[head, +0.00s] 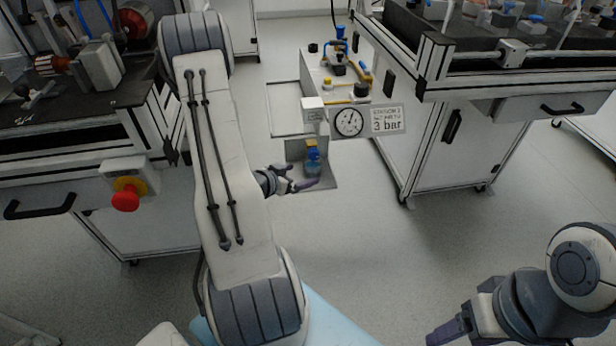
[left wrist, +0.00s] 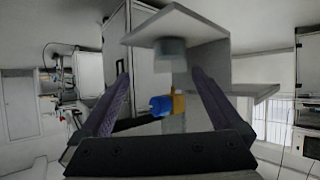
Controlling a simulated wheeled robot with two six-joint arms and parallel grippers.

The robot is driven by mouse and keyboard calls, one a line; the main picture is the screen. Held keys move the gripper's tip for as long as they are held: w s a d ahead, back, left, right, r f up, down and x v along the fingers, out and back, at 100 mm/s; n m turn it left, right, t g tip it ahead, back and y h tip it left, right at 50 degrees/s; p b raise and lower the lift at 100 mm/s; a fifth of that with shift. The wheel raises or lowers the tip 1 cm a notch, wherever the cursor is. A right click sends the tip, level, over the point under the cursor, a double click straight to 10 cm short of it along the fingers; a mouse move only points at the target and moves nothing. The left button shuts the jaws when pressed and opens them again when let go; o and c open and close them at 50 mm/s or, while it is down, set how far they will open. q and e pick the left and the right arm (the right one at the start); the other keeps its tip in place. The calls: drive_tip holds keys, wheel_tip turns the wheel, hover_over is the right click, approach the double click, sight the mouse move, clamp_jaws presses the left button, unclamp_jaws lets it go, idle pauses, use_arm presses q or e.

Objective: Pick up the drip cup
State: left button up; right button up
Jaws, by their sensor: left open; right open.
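The drip cup, a small bluish cup, stands on a grey plate (head: 325,182) in the head view, under a blue-and-yellow fitting (head: 312,150). In the left wrist view, which looks upside down, the drip cup (left wrist: 170,48) is a grey-blue cylinder against the plate (left wrist: 185,24). The fitting (left wrist: 162,105) shows between the fingers there. My left gripper (head: 302,178) is open and empty, close in front of the cup; its fingers (left wrist: 160,75) do not enclose it. My right gripper (head: 446,334) is open at the lower right, partly cut off by the frame.
A gauge with a "3 bar" sign (head: 387,121) sits just above the cup. A white cabinet (head: 430,150) stands right of it. A bench with a red emergency button (head: 126,199) is at the left. The floor (head: 400,250) between my arms is clear.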

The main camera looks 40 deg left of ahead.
use_arm(q)
drive_tip(key=shift+s+a+r+t, duration=0.15)
drive_tip(key=shift+a+t, duration=0.1)
drive_tip(key=shift+a, duration=0.1)
drive_tip(key=shift+s+a+r+t, duration=0.1)
drive_tip(key=shift+a+r+t, duration=0.05)
drive_tip(key=shift+a+t, duration=0.15)
drive_tip(key=shift+w+a, duration=0.2)
drive_tip(key=b+x, duration=0.1)
drive_tip(key=x, duration=0.3)
drive_tip(key=shift+w+r, duration=0.1)
drive_tip(key=shift+w, duration=0.1)
drive_tip(key=shift+y, duration=0.3)
drive_tip(key=shift+b+x, duration=1.15)
drive_tip(key=shift+x, duration=1.6)
drive_tip(key=shift+d+r, duration=0.1)
drive_tip(key=shift+r, duration=0.1)
drive_tip(key=c, duration=1.3)
